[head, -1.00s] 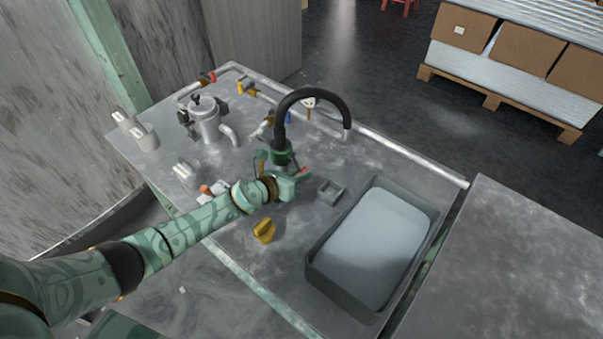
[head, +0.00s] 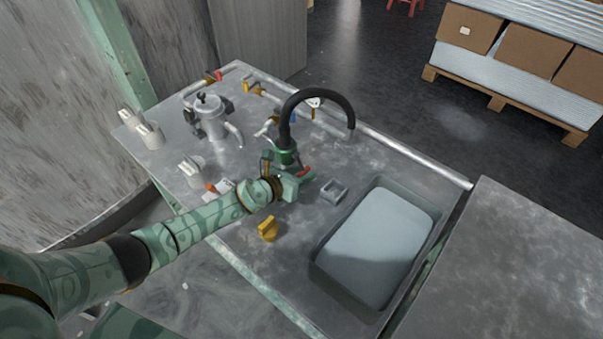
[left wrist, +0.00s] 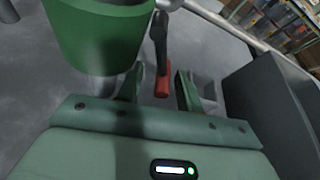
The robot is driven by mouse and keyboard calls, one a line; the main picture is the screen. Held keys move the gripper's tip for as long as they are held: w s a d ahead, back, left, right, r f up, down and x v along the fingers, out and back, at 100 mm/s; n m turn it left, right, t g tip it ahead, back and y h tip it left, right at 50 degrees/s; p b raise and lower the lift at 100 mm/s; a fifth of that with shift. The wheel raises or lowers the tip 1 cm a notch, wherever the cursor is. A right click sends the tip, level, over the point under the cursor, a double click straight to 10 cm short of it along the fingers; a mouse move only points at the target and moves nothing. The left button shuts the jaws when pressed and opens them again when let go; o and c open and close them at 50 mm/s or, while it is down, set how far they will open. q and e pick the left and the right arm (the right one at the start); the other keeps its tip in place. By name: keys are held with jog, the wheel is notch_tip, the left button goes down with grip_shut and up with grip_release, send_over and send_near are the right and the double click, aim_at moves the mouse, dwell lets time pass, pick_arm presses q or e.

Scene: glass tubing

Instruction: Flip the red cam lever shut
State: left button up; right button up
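The cam lever has a dark arm and a red tip (left wrist: 163,82); in the head view the red part (head: 303,172) shows beside the green fitting (head: 286,156) under the curved black hose (head: 318,96). My left gripper (left wrist: 160,84) is open. In the wrist view the red tip appears between its two fingers, with a gap on each side; I cannot tell how deep it sits. The green fitting (left wrist: 97,38) is just left of the fingers. In the head view my left gripper (head: 306,180) is right at the lever, and its fingers are hard to make out. My right gripper is not in view.
A grey basin (head: 320,268) stands to the right, with a small grey holder (head: 333,192) near the gripper. A yellow knob-like piece (head: 268,229) is in front of my arm. A metal pot (head: 210,120) and white fittings (head: 150,136) stand at the left.

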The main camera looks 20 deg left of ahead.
pick_arm(q)
jog(key=shift+r, duration=0.1)
